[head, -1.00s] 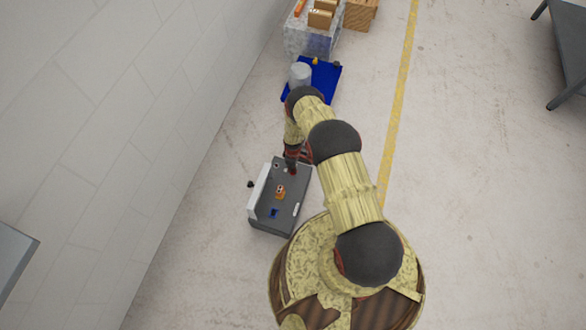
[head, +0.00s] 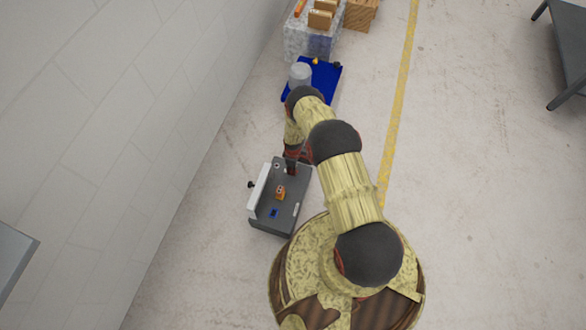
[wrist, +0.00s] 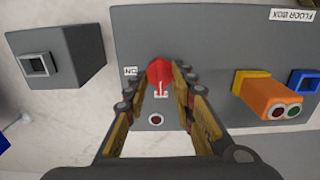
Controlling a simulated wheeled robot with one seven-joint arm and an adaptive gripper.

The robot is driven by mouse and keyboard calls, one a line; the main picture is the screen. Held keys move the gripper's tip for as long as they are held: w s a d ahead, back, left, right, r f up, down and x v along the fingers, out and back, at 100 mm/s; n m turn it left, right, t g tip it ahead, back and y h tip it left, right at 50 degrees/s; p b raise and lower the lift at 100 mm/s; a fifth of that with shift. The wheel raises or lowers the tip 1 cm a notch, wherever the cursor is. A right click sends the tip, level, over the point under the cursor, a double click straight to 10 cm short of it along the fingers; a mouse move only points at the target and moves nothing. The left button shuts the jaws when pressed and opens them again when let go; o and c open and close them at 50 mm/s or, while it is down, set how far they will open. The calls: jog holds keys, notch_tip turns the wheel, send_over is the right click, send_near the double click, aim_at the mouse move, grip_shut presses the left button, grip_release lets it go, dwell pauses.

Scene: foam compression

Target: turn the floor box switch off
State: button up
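The grey floor box (head: 290,200) lies on the floor by the wall, below my arm in the head view. The wrist view shows its top panel (wrist: 205,50) with a "FLOOR BOX" label. A red switch knob (wrist: 159,73) sits on the panel beside an "ON" label (wrist: 130,71), with a small dark red round indicator (wrist: 156,119) nearby. My gripper (wrist: 160,76) is open, with one finger on each side of the knob. Whether the fingers touch it cannot be told. In the head view my gripper (head: 291,166) is over the box's far end, and the knob is hidden.
An orange block with red and green buttons (wrist: 278,106) and a blue socket (wrist: 304,82) are right of the knob. A grey box-shaped part (wrist: 65,58) stands at left. A blue tray (head: 322,84) lies beyond.

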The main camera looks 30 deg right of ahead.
notch_tip(320, 180, up, 12)
dwell(0.8)
dwell(0.3)
